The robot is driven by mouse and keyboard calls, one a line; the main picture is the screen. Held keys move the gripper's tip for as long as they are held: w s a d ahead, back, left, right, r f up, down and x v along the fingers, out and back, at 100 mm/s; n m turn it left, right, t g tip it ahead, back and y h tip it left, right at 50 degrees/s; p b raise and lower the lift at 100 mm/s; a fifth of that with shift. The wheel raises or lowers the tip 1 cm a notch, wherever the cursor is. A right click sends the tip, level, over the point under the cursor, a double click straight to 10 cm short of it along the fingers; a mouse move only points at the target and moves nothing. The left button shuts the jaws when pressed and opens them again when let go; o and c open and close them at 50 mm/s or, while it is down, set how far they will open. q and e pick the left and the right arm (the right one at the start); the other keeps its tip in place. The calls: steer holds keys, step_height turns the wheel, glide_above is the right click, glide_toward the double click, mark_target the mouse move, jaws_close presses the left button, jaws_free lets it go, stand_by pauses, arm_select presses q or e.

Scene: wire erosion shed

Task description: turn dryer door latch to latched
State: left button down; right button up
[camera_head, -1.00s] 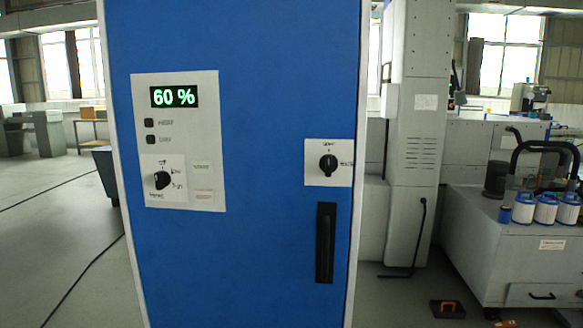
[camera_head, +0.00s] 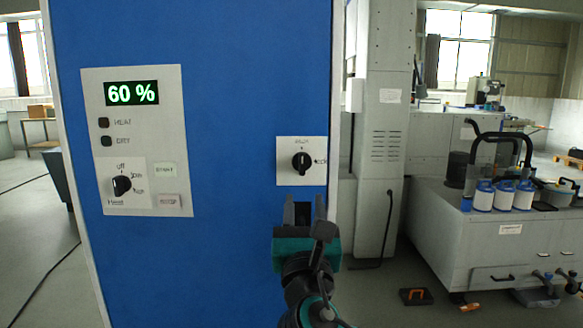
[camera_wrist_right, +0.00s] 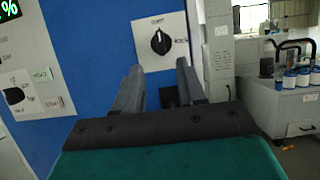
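The dryer (camera_head: 235,95) is a tall blue cabinet in the middle of the head view. Its door latch (camera_head: 302,162) is a black rotary knob on a white plate at the door's right side, with its pointer upright. The latch also shows in the right wrist view (camera_wrist_right: 161,42), ahead of the fingers. My right gripper (camera_head: 304,203) is just below the latch plate, apart from the knob. Its two fingers are spread with nothing between them, as the right wrist view (camera_wrist_right: 158,78) shows. The gripper hides most of the black door handle. My left gripper is not in view.
A control panel (camera_head: 142,190) with a 60 % display and a heat knob (camera_head: 122,185) is on the dryer's left side. A grey machine (camera_head: 490,245) with white canisters stands to the right. An orange-handled item (camera_head: 416,296) lies on the floor.

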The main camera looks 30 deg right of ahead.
mark_target(302, 164)
steer(key=p+x, duration=0.1)
steer(key=x, duration=1)
steer(key=shift+w, duration=0.1)
steer(key=shift+c, duration=0.3)
steer(key=shift+f, duration=0.1)
jaws_close()
